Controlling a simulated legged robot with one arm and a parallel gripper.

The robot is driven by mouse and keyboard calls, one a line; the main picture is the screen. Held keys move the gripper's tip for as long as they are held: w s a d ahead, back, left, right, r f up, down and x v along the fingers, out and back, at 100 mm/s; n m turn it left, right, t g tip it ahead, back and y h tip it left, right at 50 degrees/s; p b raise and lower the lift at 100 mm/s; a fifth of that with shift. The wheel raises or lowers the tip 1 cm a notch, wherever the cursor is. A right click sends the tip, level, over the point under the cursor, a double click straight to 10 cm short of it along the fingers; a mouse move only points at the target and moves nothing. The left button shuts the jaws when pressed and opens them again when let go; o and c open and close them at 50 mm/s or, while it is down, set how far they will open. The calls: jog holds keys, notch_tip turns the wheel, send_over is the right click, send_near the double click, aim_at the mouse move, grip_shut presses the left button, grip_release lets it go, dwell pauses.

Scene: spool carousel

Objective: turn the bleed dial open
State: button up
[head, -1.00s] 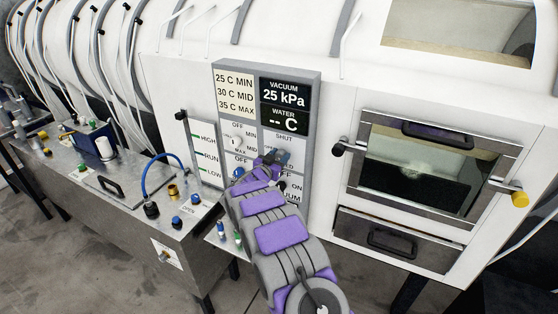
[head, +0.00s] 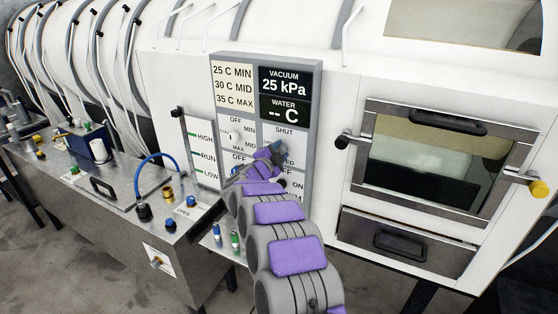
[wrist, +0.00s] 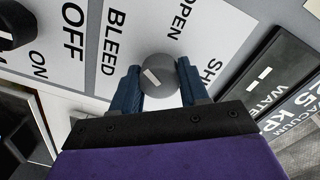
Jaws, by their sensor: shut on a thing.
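The bleed dial (wrist: 160,76) is a round grey knob with a white pointer mark on a white plate lettered BLEED, OPEN and SHUT. In the wrist view, the pointer lies slantwise; I cannot tell exactly which label it points at. My gripper (wrist: 158,88) has its two blue fingers on either side of the dial, shut on it. In the head view my gripper (head: 276,152) is at the control panel (head: 315,120), below the SHUT label, and it hides the dial and the OPEN label.
The displays read VACUUM 25 kPa and WATER -- C. A white temperature dial (head: 232,137) is just left of my gripper. A black knob (wrist: 14,26) with ON and OFF labels is nearby. A steel tank (head: 130,195) stands at left; a framed hatch (head: 440,190) is at right.

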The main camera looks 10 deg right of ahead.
jog(key=m+b, duration=0.3)
jog(key=f+m+b, duration=0.1)
jog(key=m+b, duration=0.2)
jog(key=b, duration=0.1)
jog(key=m+b, duration=0.5)
jog(key=shift+r, duration=0.1)
dwell(0.5)
jog(key=o, duration=1)
jog(key=shift+w, duration=0.1)
jog(key=shift+o, duration=0.2)
jog(key=shift+r, duration=0.15)
jog(key=p+v, duration=0.2)
jog(key=v, duration=1.5)
jog(key=shift+s+f, duration=0.25)
jog(key=shift+f, duration=0.05)
jog(key=shift+t, duration=0.3)
